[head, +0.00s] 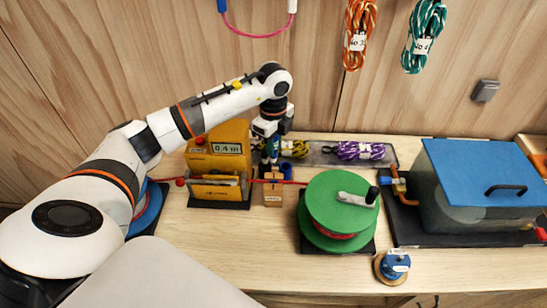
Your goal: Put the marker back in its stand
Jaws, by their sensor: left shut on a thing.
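My left gripper (269,152) reaches down just right of the yellow meter box and is shut on a slim dark upright thing, likely the marker (272,150); the fingers hide most of it. A small blue cup (287,169), which looks like the marker stand, is just right of the gripper, behind the red rope. The gap between the held thing and the cup is too small to judge. My right gripper is not in view.
A yellow meter box (219,160) reading 0.4 m stands left. A wooden block (273,193) sits under the taut red rope. A green reel (338,208), a tank with blue lid (484,178) and a tray of coiled ropes (390,157) stand right. The front bench is mostly clear.

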